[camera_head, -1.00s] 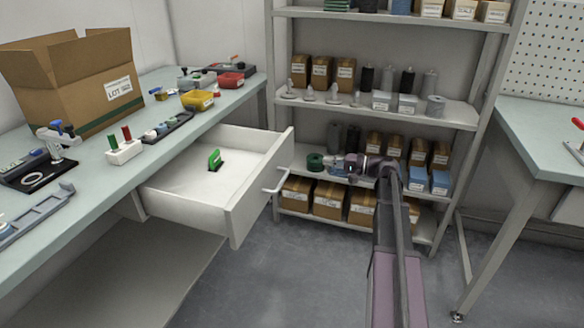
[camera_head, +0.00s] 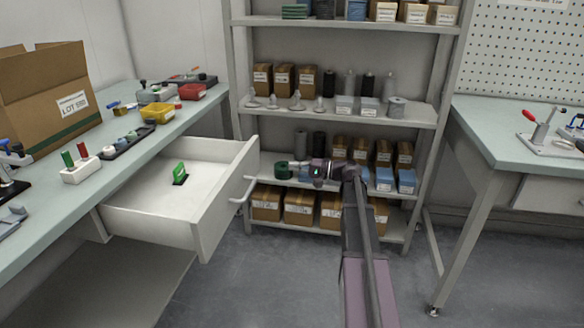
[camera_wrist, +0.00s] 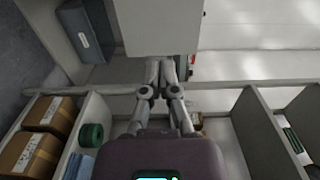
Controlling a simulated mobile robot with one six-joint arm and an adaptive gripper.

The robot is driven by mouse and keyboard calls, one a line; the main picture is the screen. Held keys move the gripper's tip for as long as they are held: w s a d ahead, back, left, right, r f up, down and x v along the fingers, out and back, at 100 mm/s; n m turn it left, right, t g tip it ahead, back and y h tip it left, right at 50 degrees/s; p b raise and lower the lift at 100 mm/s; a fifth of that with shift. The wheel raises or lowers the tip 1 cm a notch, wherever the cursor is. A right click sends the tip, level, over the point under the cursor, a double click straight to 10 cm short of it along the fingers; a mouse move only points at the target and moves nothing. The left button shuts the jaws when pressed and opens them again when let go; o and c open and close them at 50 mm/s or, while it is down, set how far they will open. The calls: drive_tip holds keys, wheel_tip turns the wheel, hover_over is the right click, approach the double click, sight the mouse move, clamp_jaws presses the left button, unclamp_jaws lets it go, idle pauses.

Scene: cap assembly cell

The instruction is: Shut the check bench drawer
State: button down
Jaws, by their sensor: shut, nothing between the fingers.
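The check bench drawer (camera_head: 150,224) is pulled out from under the bench at left, with its inside showing. Its front panel (camera_head: 224,205) carries a bar handle (camera_head: 243,189). A green-handled item (camera_head: 180,174) lies in the drawer. My gripper (camera_head: 300,171) is to the right of the handle, apart from it in the picture, in front of the shelf rack. In the wrist view the fingers (camera_wrist: 166,72) are together and empty, below a pale flat panel (camera_wrist: 163,28); I cannot tell whether that panel is part of the drawer.
The bench top (camera_head: 130,160) holds a carton (camera_head: 45,100), a yellow bin (camera_head: 161,113) and a red bin (camera_head: 192,92). A shelf rack (camera_head: 330,113) stands behind my arm. Another bench (camera_head: 500,135) is at right. Open floor (camera_head: 275,280) lies in front of the drawer.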

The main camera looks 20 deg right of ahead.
sight(254, 162)
drive_tip(key=x, duration=1.2)
